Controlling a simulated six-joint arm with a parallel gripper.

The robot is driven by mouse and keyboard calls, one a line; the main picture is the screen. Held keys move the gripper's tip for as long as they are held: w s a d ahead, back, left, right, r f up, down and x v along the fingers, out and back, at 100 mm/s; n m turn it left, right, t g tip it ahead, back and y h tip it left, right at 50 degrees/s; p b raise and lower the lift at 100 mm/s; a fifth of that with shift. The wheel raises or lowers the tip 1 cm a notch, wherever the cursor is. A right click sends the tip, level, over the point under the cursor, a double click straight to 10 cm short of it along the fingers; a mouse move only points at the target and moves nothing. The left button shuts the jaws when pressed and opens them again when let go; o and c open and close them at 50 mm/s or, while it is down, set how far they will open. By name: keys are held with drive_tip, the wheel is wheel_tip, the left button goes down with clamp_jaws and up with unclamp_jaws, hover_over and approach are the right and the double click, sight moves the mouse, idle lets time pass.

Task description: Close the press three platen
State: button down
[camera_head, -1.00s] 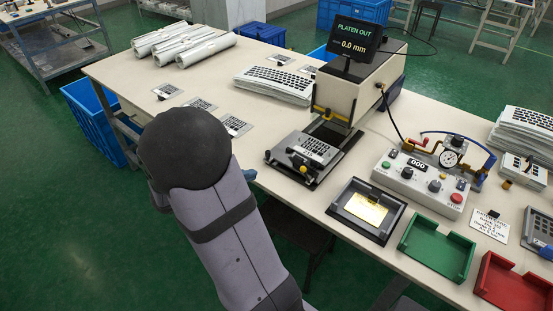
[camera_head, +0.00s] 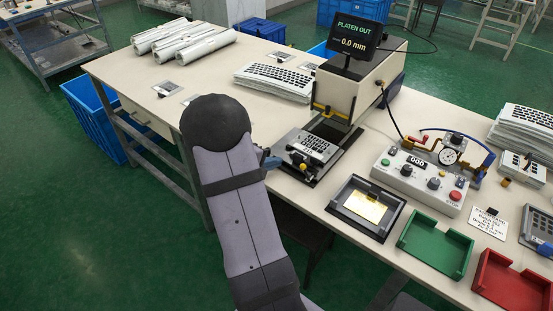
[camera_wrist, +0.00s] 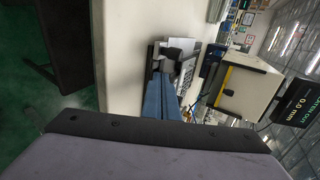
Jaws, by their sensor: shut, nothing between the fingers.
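The press (camera_head: 358,85) is a cream box with a yellow-striped front edge, and its display (camera_head: 353,38) reads "PLATEN OUT" and 0.0 mm. Its platen (camera_head: 318,147) is slid out in front on dark rails, carrying a keypad film with dark keys. The press (camera_wrist: 247,92) and display also show in the wrist view, turned on their side. My gripper (camera_wrist: 172,80) has blue fingers, shut, with tips at a dark block on the platen's front edge; I cannot tell whether they touch. In the head view my arm hides most of the gripper.
A lit frame with a gold sheet (camera_head: 365,206), a control box with a gauge (camera_head: 418,180), a green tray (camera_head: 436,245) and a red tray (camera_head: 512,281) stand to the right. Film stacks (camera_head: 275,82) and white rolls (camera_head: 182,40) lie behind. A blue bin (camera_head: 95,120) is at the left.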

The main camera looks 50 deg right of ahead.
sight(296, 143)
drive_tip(key=shift+d, duration=0.6)
drive_tip(key=d, duration=1.3)
drive_tip(key=shift+d, duration=0.4)
drive_tip(key=shift+a, duration=0.1)
drive_tip(key=a+b, duration=0.1)
drive_tip(key=a, duration=0.2)
drive_tip(key=shift+w+a, duration=0.1)
drive_tip(key=shift+a, duration=0.2)
drive_tip(key=v, duration=1)
drive_tip(key=shift+a, duration=0.1)
